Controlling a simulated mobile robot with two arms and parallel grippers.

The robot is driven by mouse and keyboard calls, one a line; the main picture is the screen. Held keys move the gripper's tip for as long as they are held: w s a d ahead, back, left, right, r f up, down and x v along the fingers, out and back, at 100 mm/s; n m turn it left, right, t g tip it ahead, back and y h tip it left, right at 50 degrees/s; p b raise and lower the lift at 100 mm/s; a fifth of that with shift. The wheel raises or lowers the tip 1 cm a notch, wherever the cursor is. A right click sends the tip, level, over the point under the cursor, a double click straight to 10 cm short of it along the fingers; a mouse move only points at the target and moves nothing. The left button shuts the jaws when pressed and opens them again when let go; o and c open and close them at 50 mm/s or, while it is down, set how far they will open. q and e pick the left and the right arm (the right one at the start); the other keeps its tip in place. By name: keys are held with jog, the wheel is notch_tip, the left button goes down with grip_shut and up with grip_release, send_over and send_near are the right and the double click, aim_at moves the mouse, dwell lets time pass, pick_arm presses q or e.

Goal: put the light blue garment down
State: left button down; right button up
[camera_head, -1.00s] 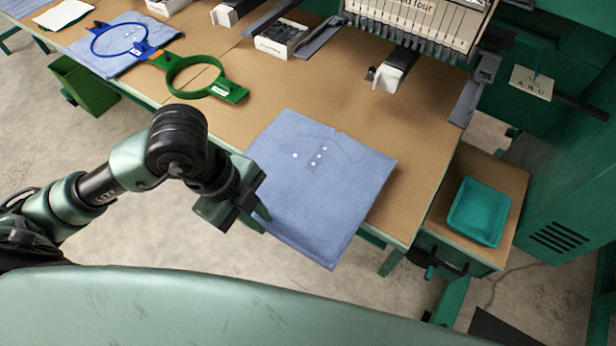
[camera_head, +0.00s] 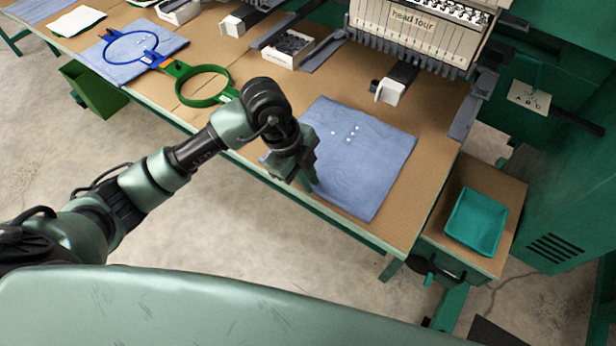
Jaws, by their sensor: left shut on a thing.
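The light blue garment (camera_head: 365,170) is a folded flat piece with several small white dots near its upper middle. It lies over the brown table top (camera_head: 425,170), near the front edge; whether all of it touches the table I cannot tell. My left gripper (camera_head: 308,182) is at the garment's left front edge, shut on it. The arm hides part of the garment's left side. My right gripper is not in view.
A green hoop (camera_head: 203,85) lies left on the table, beside a blue hoop (camera_head: 131,46) on another blue cloth (camera_head: 95,62). The embroidery machine head (camera_head: 410,30) stands behind. A teal tray (camera_head: 475,222) sits on a lower stand at right.

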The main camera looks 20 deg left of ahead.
pick_arm(q)
jog(key=shift+f, duration=0.15)
jog(key=c, duration=1.5)
grip_release()
jog(key=shift+o, duration=0.2)
jog(key=b+v, duration=0.1)
jog(key=v, duration=1.1)
